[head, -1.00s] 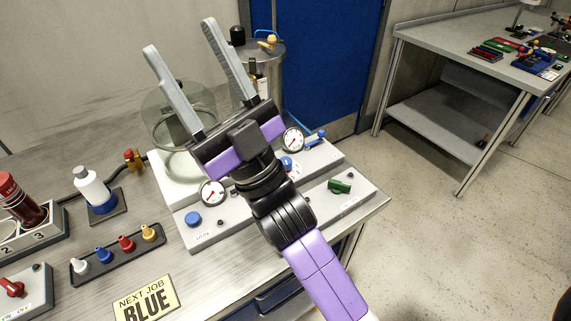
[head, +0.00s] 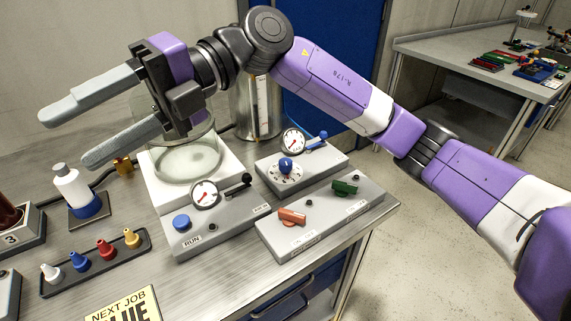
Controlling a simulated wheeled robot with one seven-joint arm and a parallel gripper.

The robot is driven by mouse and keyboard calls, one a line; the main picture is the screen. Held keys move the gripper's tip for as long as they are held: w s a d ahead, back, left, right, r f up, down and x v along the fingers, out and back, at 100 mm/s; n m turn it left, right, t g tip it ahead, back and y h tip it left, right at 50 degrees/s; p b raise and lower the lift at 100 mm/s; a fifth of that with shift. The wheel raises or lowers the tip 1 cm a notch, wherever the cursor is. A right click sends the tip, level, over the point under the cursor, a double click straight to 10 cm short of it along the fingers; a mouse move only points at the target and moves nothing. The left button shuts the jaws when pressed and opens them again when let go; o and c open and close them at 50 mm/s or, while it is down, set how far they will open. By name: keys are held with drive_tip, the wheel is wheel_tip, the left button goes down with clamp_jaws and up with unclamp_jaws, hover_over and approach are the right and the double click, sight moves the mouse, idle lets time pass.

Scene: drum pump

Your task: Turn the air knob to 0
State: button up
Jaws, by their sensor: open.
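A blue knob (head: 285,164) stands on a round white dial on a grey box (head: 318,173) with a gauge (head: 293,141). It looks like the air knob, but I cannot read its label or its setting. My gripper (head: 68,138) is open and empty. It is raised above the left part of the bench, pointing left, well away from the knob. My arm reaches across the back of the bench and hides part of the metal cylinder behind it. The knob and dial are in clear view.
A front panel holds a red handle (head: 292,216) and a green handle (head: 345,187). A box marked RUN carries a blue button (head: 181,222), a gauge (head: 204,194) and a black lever (head: 236,185). A glass vessel (head: 185,158), a white bottle (head: 72,190) and a rack (head: 97,267) of coloured caps stand leftward.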

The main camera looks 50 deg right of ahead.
drive_tip(key=w+d+f+m+h+b, duration=0.1)
drive_tip(key=w+d+f+m+h, duration=0.15)
drive_tip(key=d+f+h, duration=0.4)
drive_tip(key=m+h+b, duration=0.1)
drive_tip(key=m+h, duration=0.3)
drive_tip(key=h, duration=0.2)
hover_over(286, 161)
drive_tip(key=w+a, duration=0.3)
drive_tip(key=a, duration=0.6)
wheel_tip(286, 161, down, 8)
drive_tip(key=shift+s+f, duration=0.15)
drive_tip(key=shift+f, duration=0.1)
drive_tip(key=d+m+h, duration=0.1)
drive_tip(key=d, duration=0.2)
drive_tip(key=s+d+m+g+h, duration=0.1)
drive_tip(key=d, duration=0.2)
drive_tip(key=s+d+m+h, duration=0.1)
drive_tip(key=d, duration=0.1)
drive_tip(key=shift+s+d+f+g+h, duration=0.25)
drive_tip(key=shift+d+f+g, duration=0.05)
drive_tip(key=shift+d+f, duration=0.1)
drive_tip(key=shift+s+d+f, duration=0.1)
drive_tip(key=shift+f, duration=0.15)
wheel_tip(286, 161, down, 7)
drive_tip(key=shift+f+b, duration=0.15)
drive_tip(key=shift+b, duration=0.35)
drive_tip(key=shift+c, duration=0.4)
clamp_jaws()
